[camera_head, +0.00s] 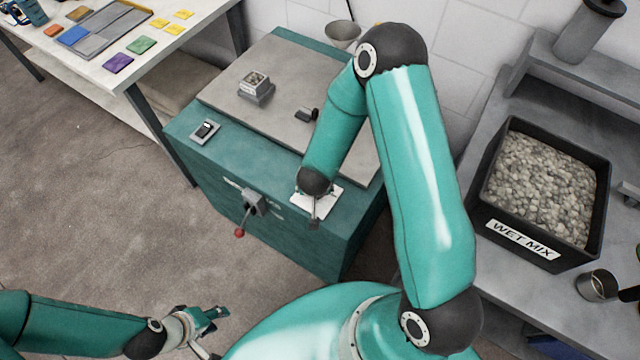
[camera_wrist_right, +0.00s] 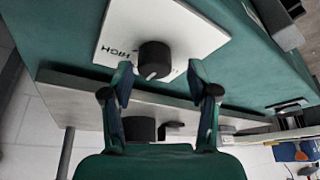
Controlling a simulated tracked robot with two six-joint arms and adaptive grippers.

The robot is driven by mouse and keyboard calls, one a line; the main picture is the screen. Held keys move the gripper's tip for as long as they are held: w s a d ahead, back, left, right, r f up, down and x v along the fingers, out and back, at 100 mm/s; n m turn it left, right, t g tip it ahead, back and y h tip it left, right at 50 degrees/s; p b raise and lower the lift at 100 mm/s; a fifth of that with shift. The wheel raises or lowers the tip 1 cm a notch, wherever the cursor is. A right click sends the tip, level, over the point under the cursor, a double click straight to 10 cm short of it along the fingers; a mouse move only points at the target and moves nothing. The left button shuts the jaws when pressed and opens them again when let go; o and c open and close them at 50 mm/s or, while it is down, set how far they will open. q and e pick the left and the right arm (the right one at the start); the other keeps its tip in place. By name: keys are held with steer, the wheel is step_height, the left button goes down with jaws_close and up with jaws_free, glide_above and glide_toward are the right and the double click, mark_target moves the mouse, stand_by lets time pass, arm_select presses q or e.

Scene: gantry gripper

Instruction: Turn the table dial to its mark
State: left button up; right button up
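The dial is a black round knob (camera_wrist_right: 154,60) with a pale pointer line, on a white plate (camera_wrist_right: 188,30) lettered HIGH in the right wrist view. My right gripper (camera_wrist_right: 159,72) is open, its two fingers apart on either side of the knob's near side; I cannot tell whether they touch it. In the head view the white plate (camera_head: 328,199) shows at the front edge of the teal cabinet's top, and my right arm hides the dial. My left gripper (camera_head: 218,333) appears open and empty, low over the floor, away from the cabinet.
The teal cabinet (camera_head: 290,250) carries a red-tipped lever (camera_head: 240,232), a small rocker switch (camera_head: 206,130) and a grey block (camera_head: 256,88). A black WET MIX bin (camera_head: 522,243) stands on the right bench. A table with coloured squares (camera_head: 118,63) is at upper left.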

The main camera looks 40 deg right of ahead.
steer(key=shift+s, duration=0.15)
steer(key=v, duration=1.1)
steer(key=shift+r, duration=0.4)
steer(key=shift+s, duration=0.1)
steer(key=s+a+f+n+g+y, duration=0.1)
steer(key=s+a+f+n+y, duration=0.1)
steer(key=s+a+f, duration=0.3)
steer(key=s+a+f+n+g+y, duration=0.2)
steer(key=s+a+f+y, duration=0.2)
steer(key=f, duration=0.5)
steer(key=shift+s+a+f+n+y, duration=0.15)
steer(key=shift+s+a+n+y, duration=0.25)
steer(key=shift+a, duration=0.55)
